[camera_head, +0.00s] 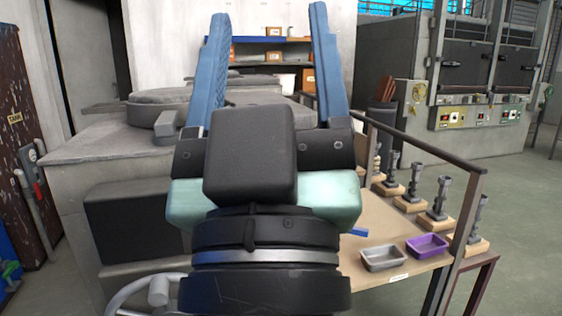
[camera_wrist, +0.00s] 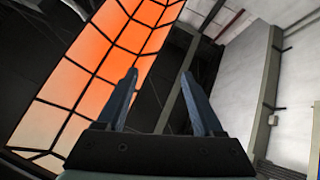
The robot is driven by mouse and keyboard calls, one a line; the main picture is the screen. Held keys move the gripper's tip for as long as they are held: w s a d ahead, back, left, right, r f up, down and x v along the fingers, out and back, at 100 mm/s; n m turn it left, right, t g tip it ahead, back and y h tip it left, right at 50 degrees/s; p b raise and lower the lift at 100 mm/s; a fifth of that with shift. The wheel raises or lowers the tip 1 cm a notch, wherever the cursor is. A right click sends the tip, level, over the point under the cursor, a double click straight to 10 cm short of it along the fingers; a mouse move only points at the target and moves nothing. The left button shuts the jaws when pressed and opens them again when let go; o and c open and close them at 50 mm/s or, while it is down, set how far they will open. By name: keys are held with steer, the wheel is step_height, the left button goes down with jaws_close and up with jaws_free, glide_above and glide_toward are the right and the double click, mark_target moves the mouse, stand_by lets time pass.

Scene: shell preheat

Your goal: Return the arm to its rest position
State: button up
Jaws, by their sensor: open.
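My gripper (camera_head: 268,75) is raised in front of the head camera, with its two blue fingers pointing up and spread wide apart. Nothing is between the fingers. In the wrist view the gripper (camera_wrist: 160,88) also shows open and empty, against an orange-lit window or panel and a pale wall. The gripper's body and wrist cover the middle of the head view and hide part of the table and the grey block behind them.
A grey block (camera_head: 75,160) stands at the left. Control cabinets (camera_head: 470,115) stand at the back right.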

step_height(320, 180, up, 14)
steer(key=s+m+p, duration=0.1)
steer(key=p, duration=1.1)
steer(key=shift+s+d+m+t, duration=0.25)
steer(key=shift+d+m+t, duration=0.05)
steer(key=shift+d, duration=0.05)
